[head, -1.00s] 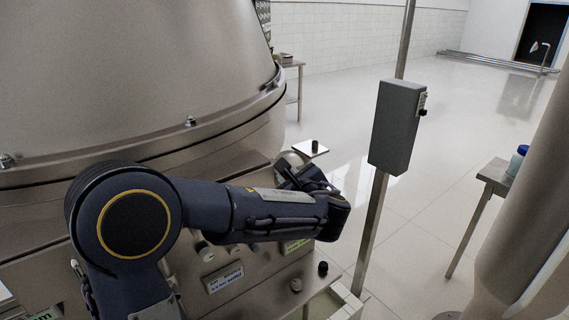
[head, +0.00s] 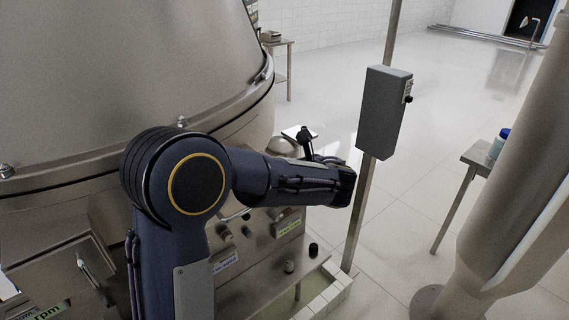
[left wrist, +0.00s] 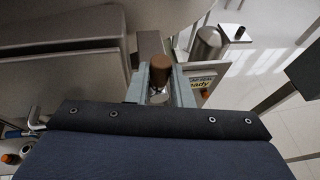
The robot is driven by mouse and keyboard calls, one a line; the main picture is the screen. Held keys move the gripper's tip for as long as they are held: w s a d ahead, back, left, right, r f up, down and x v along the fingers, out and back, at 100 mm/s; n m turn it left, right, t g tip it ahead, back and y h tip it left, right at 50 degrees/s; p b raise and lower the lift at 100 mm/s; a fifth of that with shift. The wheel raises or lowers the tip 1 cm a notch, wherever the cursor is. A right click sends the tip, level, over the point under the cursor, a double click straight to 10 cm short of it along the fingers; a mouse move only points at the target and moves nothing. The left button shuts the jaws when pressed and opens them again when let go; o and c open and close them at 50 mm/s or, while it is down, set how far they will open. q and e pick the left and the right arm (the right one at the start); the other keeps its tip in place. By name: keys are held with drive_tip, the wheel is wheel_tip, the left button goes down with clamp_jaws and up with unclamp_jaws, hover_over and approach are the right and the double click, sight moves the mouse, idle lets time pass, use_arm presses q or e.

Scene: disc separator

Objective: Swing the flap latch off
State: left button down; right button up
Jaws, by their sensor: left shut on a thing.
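In the left wrist view my left gripper (left wrist: 160,90) has its two grey fingers on either side of a brown rounded knob (left wrist: 160,68) on a short metal stem, and is shut on it. I take this knob as the flap latch's handle; the latch's pivot and the flap's edge cannot be made out. In the head view my left arm reaches across the machine front, and its forearm and wrist hide the gripper and the knob. My right gripper is in neither view.
The large steel separator housing (head: 120,70) fills the left. A grey box (head: 383,112) on a post stands just right of my wrist. A white plate (head: 296,131) lies behind the forearm. Knobs and labels line the panel below. A side table (head: 478,157) stands right, with open floor beyond.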

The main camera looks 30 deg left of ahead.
use_arm(q)
drive_tip(key=shift+f, duration=0.1)
drive_tip(key=c, duration=1.6)
unclamp_jaws()
drive_tip(key=shift+o, duration=0.2)
drive_tip(key=shift+d, duration=0.1)
drive_tip(key=b+v, duration=0.2)
drive_tip(key=v, duration=0.5)
drive_tip(key=shift+s+d, duration=0.2)
drive_tip(key=shift+d, duration=0.05)
